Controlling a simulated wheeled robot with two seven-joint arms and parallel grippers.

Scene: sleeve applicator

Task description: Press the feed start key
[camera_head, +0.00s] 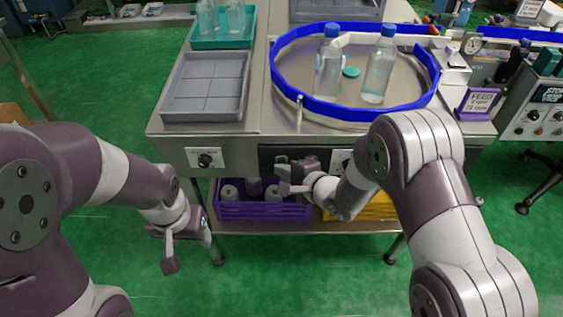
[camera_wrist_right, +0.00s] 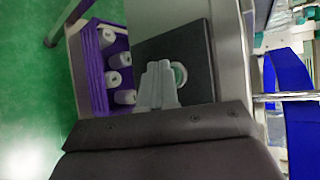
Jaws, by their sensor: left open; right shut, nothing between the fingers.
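A dark panel (camera_head: 268,152) sits on the front edge of the steel table, and it fills the middle of the right wrist view (camera_wrist_right: 190,45). A round key with a pale ring (camera_wrist_right: 181,73) is on it, partly hidden behind my right fingers. I cannot read any label on it. My right gripper (camera_head: 284,178) is shut and empty in front of the panel; its fingertips (camera_wrist_right: 160,68) overlap the key's edge in the wrist view. I cannot tell whether they touch it. My left gripper (camera_head: 186,245) is open and empty, low at the left, away from the table.
A knob plate (camera_head: 206,158) is left of the panel. A purple crate (camera_head: 262,211) of white spools and a yellow bin (camera_head: 375,207) are on the shelf below. Bottles (camera_head: 379,65) stand inside the blue-railed turntable (camera_head: 300,104). A grey tray (camera_head: 205,87) and a purple sign (camera_head: 478,103) are on top.

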